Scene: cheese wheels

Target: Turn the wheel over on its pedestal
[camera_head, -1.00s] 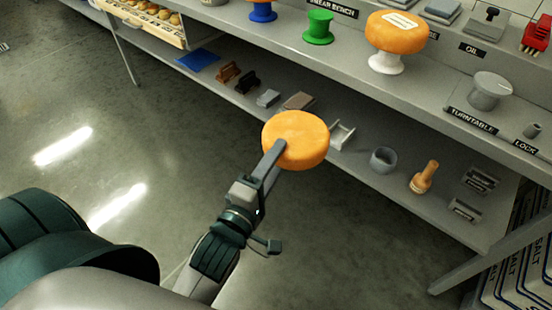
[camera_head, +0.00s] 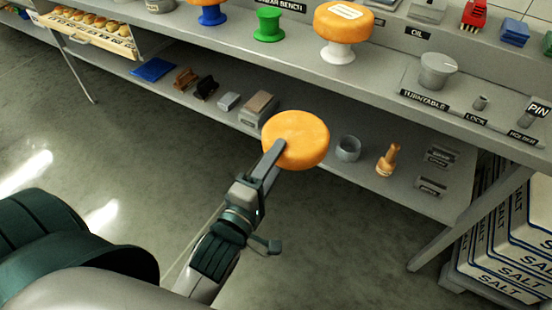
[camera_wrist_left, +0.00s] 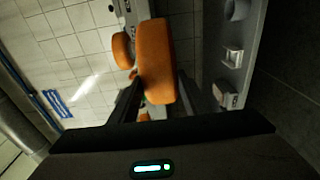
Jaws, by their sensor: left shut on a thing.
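My left gripper (camera_head: 275,155) is shut on an orange cheese wheel (camera_head: 303,137), held in the air in front of the bench. In the left wrist view the held wheel (camera_wrist_left: 154,62) stands edge-on between the fingers (camera_wrist_left: 152,100). A second orange wheel (camera_head: 338,22) with a white label rests on a white pedestal (camera_head: 337,53) on the bench top. A green pedestal (camera_head: 268,25) and a blue pedestal (camera_head: 211,14) stand to its left. The blue one has something orange at its top, cut by the frame. My right gripper is not in view.
Salt sacks (camera_head: 510,240) are stacked at the lower right. The floor at left is clear.

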